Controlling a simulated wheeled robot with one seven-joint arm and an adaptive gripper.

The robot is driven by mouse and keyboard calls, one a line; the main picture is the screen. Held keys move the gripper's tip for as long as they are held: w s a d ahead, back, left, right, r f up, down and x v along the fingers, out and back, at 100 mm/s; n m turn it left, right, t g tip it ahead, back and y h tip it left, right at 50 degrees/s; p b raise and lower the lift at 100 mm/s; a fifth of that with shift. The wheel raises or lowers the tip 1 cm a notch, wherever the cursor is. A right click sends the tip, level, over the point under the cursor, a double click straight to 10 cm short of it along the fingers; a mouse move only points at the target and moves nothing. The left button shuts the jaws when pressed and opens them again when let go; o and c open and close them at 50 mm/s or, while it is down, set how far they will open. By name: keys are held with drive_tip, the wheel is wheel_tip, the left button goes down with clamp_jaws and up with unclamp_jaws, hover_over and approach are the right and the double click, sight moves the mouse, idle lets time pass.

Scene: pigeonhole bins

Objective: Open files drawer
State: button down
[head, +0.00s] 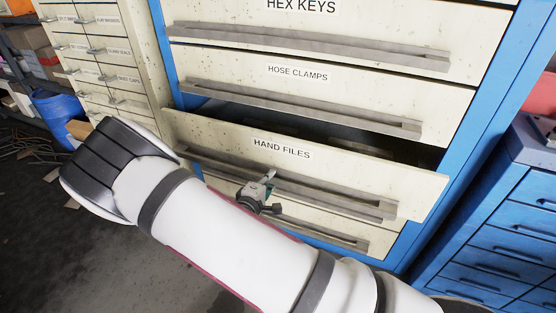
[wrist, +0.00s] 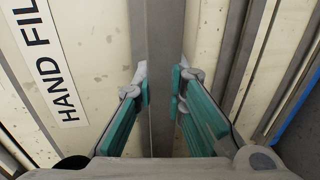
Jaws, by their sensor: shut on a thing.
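The drawer labelled HAND FILES (head: 345,162) stands partly pulled out from the blue cabinet, with a dark gap above its front. Its long grey bar handle (head: 340,198) runs across the front. My gripper (head: 262,184) is at the handle, near its middle. In the wrist view, the teal finger pads of my gripper (wrist: 161,92) lie on either side of the handle bar (wrist: 160,40), shut on it. The HAND FILES label (wrist: 50,65) shows to the left there. My arm hides part of the drawer's lower left and the drawer below.
Shut drawers labelled HOSE CLAMPS (head: 300,92) and HEX KEYS (head: 330,30) are above. A cream small-drawer cabinet (head: 95,50) stands to the left, with a blue bin (head: 55,112) beyond. A blue drawer unit (head: 510,215) stands close on the right. Floor is visible at the lower left.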

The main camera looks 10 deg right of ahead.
drive_tip(key=f+p+v, duration=0.3)
drive_tip(key=v, duration=1.2)
drive_tip(key=shift+s+a+p, duration=0.25)
drive_tip(key=shift+p, duration=0.1)
drive_tip(key=c, duration=1.9)
unclamp_jaws()
drive_tip(key=v, duration=1.2)
drive_tip(key=shift+w, duration=0.15)
